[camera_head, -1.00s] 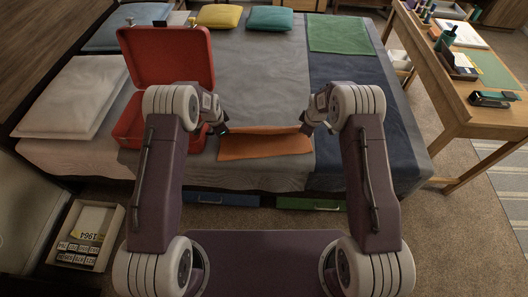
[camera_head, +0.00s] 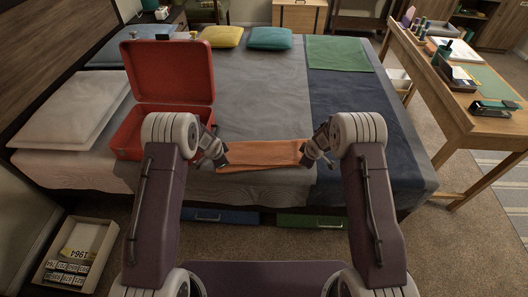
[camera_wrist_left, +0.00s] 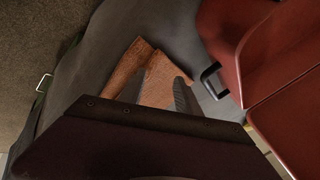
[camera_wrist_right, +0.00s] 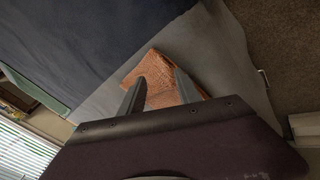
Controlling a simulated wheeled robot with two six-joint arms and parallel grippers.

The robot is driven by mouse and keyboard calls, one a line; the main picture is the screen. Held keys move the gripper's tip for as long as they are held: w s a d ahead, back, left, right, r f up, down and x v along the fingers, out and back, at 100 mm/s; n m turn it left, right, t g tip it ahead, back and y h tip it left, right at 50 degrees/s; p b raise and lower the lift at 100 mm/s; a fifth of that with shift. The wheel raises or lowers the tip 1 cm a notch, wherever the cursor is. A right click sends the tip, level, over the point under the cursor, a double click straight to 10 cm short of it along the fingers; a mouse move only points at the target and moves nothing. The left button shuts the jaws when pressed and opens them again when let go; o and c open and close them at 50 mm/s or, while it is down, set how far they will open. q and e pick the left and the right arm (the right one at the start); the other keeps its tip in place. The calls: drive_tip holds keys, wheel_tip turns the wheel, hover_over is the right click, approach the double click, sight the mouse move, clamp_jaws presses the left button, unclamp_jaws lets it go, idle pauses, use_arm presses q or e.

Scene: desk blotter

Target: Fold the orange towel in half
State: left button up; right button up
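The orange towel (camera_head: 262,154) lies on the grey bed cover near the front edge, wider than deep, with a fold or overlapping layer showing. My left gripper (camera_head: 224,160) is at its left end, and my right gripper (camera_head: 305,160) is at its right end. In the right wrist view the two fingers stand apart, with towel (camera_wrist_right: 162,88) seen between and beyond them. I cannot tell whether either gripper touches the cloth.
An open red suitcase (camera_head: 172,75) stands on the bed just left of my left gripper. A white pillow (camera_head: 70,108) is farther left. Dark blue cloth (camera_head: 355,125) covers the bed at right. A wooden desk (camera_head: 455,115) stands beyond it. The grey cover behind the towel is clear.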

idle(0.3)
